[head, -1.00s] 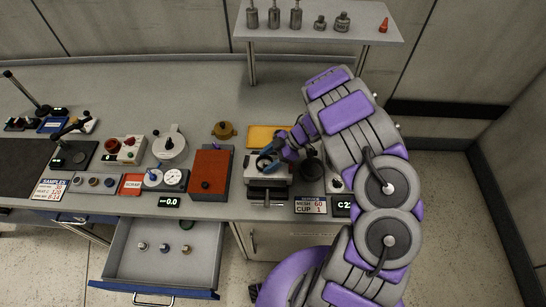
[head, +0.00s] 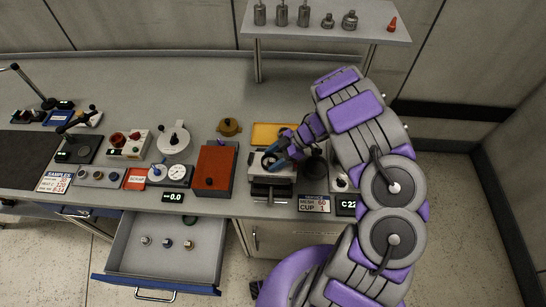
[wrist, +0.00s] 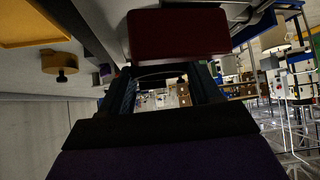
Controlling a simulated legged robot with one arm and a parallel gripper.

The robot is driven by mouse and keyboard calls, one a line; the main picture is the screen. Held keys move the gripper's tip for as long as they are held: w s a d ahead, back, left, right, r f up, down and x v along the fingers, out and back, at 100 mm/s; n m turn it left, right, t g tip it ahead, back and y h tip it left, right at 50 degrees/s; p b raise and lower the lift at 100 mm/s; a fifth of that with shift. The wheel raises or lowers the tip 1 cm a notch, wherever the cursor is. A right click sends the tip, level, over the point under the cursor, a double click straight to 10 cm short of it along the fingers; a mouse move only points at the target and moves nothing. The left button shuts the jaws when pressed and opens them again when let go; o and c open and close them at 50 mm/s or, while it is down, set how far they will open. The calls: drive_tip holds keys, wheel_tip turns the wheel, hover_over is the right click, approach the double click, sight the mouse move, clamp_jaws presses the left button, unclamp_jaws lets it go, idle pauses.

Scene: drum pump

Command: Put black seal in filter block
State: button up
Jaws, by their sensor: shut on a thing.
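The filter block (head: 285,176), a pale grey block with a dark front part, stands on the bench right of centre in the head view. My gripper (head: 271,160) is low over its top, pointing down and to the left. In the wrist view my gripper (wrist: 163,88) is shut on the black seal (wrist: 160,75), which shows as a thin dark arc between the two blue fingers. In the head view the seal is a small dark shape at the fingertips. I cannot tell whether it touches the block or lies in its opening.
A brown-red box (head: 214,170) stands just left of the block, and a yellow tray (head: 268,132) lies behind it. A brass-coloured knob part (head: 229,127) is at the back left. An open drawer (head: 160,262) holding small fittings juts out at front left.

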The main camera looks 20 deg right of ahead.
drive_tip(key=shift+d+f, duration=0.1)
drive_tip(key=shift+d, duration=0.15)
drive_tip(key=shift+s+d+f, duration=0.1)
drive_tip(key=shift+f, duration=0.15)
idle(0.7)
drive_tip(key=shift+f, duration=0.1)
drive_tip(key=shift+c, duration=0.9)
drive_tip(key=shift+s+d, duration=0.1)
